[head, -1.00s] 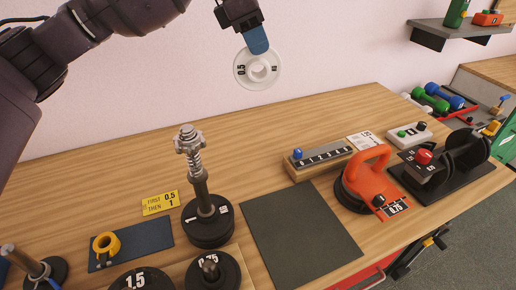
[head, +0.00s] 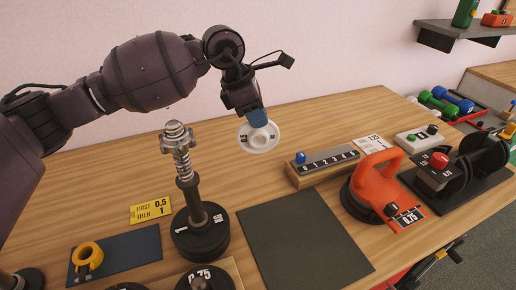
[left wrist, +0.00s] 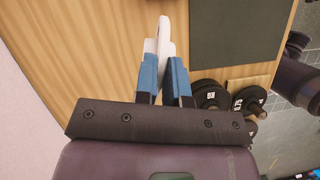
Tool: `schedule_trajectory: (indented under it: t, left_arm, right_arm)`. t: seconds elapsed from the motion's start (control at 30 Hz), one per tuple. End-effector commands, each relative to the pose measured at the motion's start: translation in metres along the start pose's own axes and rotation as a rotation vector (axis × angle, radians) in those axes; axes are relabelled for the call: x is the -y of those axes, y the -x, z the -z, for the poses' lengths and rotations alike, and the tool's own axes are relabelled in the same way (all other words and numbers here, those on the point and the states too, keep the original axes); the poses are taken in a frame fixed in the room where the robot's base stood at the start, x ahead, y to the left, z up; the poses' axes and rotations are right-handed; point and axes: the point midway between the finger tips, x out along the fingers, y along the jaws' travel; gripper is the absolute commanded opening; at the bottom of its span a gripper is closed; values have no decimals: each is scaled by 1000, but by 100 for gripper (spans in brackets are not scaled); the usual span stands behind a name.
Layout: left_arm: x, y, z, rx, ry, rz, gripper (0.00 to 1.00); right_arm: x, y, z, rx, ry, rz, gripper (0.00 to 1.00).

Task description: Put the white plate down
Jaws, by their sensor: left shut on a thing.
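The white plate (head: 262,145), a small disc with a centre hole and a 0.5 mark, hangs from my left gripper (head: 257,119). The blue fingers are shut on its upper edge. In the left wrist view the plate (left wrist: 163,36) is seen edge-on between the fingers (left wrist: 164,76). In the head view it shows against the back part of the wooden table (head: 330,125), left of the slider block; I cannot tell its exact height above the wood. A dark square mat (head: 302,242) lies nearer, below it in the picture. My right gripper is not in view.
An upright post with a spring collar (head: 180,150) carries black plates (head: 200,235) at left. A numbered slider block (head: 322,168) and an orange handled weight (head: 372,185) stand at right. The dark mat is bare.

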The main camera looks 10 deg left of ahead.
Motion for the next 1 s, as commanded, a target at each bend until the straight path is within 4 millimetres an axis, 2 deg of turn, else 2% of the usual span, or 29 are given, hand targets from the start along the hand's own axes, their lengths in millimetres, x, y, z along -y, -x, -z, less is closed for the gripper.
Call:
schedule_trajectory:
  t: [0.1,0.47,0.73,1.0]
  left_arm:
    - [0,-18,7,0,1,2,0]
    - [0,-38,16,1,0,0,0]
    - [0,-77,32,0,1,3,0]
    - [0,-80,33,3,-2,-3,0]
  right_arm:
    - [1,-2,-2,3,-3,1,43]
    - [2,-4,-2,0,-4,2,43]
    - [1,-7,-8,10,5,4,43]
    - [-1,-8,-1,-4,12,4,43]
